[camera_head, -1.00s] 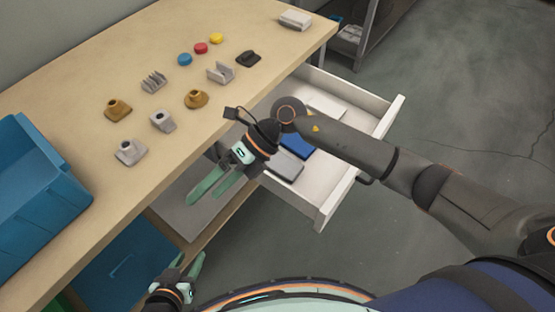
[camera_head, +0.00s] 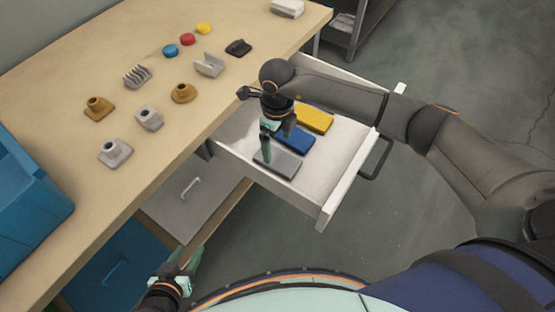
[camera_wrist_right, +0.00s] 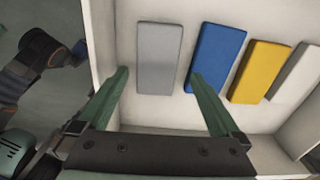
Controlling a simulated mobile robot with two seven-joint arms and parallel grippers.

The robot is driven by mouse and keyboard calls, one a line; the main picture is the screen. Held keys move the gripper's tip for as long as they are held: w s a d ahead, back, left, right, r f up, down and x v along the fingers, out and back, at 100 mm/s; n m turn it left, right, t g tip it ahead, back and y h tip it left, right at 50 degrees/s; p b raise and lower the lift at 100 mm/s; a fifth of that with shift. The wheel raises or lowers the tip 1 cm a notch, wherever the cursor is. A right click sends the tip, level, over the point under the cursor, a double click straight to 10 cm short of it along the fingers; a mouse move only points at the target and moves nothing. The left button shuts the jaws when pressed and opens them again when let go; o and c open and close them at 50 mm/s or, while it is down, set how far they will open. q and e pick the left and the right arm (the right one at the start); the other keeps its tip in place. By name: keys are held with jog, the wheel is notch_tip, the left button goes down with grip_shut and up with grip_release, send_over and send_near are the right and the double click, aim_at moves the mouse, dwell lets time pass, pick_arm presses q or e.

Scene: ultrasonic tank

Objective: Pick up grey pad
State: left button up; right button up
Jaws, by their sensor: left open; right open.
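The grey pad (camera_head: 278,163) lies flat in the open white drawer, nearest the left end of a row of pads. It also shows in the right wrist view (camera_wrist_right: 160,58), whole and unobstructed. My right gripper (camera_head: 267,160) is over the drawer and points down near the grey pad, covering part of its left side in the head view. In the right wrist view its fingers (camera_wrist_right: 158,82) are spread apart with nothing between them, on either side of the pad's near end. My left gripper (camera_head: 193,262) is low at the bottom of the head view, open and away from the drawer.
A blue pad (camera_head: 295,139), a yellow pad (camera_head: 315,119) and a white pad (camera_wrist_right: 304,75) lie beside the grey pad. The drawer's walls (camera_head: 323,207) surround them. The wooden table (camera_head: 60,160) holds several small parts, and a blue bin (camera_head: 25,200) stands at left.

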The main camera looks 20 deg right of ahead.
aim_at(279, 159)
jog(key=f, duration=0.2)
jog(key=s+f, duration=0.1)
jog(key=f, duration=0.1)
jog(key=shift+d+f, duration=0.1)
jog(key=shift+f, duration=0.5)
jog(key=shift+c, duration=0.2)
jog(key=shift+w, duration=0.1)
jog(key=c, duration=1.1)
jog(key=shift+r, duration=0.1)
